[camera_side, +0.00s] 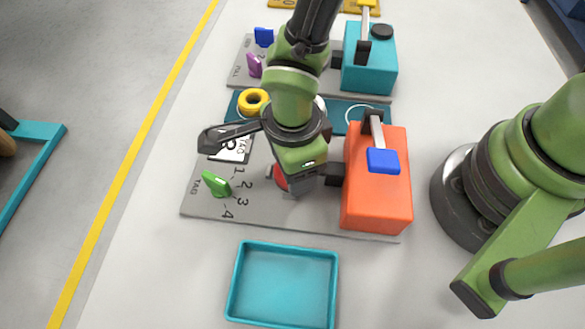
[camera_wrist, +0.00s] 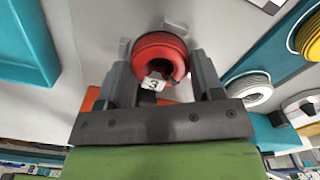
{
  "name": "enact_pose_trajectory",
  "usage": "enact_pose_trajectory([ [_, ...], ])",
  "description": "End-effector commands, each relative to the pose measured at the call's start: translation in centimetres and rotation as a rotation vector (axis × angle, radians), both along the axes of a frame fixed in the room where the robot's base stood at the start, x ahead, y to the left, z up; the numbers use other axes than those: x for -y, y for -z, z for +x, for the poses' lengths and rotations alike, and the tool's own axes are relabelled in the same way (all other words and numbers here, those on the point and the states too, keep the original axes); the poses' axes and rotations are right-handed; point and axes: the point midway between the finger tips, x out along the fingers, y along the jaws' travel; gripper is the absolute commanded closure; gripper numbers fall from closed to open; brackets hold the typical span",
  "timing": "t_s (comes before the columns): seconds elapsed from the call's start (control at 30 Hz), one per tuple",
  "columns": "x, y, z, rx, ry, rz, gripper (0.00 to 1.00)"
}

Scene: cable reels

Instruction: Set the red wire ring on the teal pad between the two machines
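The red wire ring (camera_wrist: 150,43) sits between the two fingers of my gripper (camera_wrist: 160,75) in the wrist view, with a white tag marked 3. In the side view only a sliver of the red ring (camera_side: 280,178) shows, beside my gripper (camera_side: 290,185), left of the orange machine (camera_side: 376,205). Whether the fingers press on the ring or stand just clear of it cannot be told. The teal pad (camera_side: 328,106) lies between the orange machine and the teal machine (camera_side: 369,65), partly hidden by my arm.
A green lever (camera_side: 215,184) stands on the grey plate (camera_side: 225,208). An empty teal tray (camera_side: 283,286) lies in front.

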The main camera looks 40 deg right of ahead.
Motion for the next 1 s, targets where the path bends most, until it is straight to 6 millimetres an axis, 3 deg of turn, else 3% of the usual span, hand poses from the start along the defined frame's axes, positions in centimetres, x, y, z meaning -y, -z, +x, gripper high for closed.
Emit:
enact_pose_trajectory([
  [0.13, -0.1, -1.1, 0.1, 0.004, -0.001, 0.003, 0.67],
  [0.53, 0.0, -7.0, 0.1, 0.003, 0.000, 0.002, 0.67],
  [1.0, 0.0, -7.9, 0.0, 0.001, -0.001, 0.002, 0.67],
])
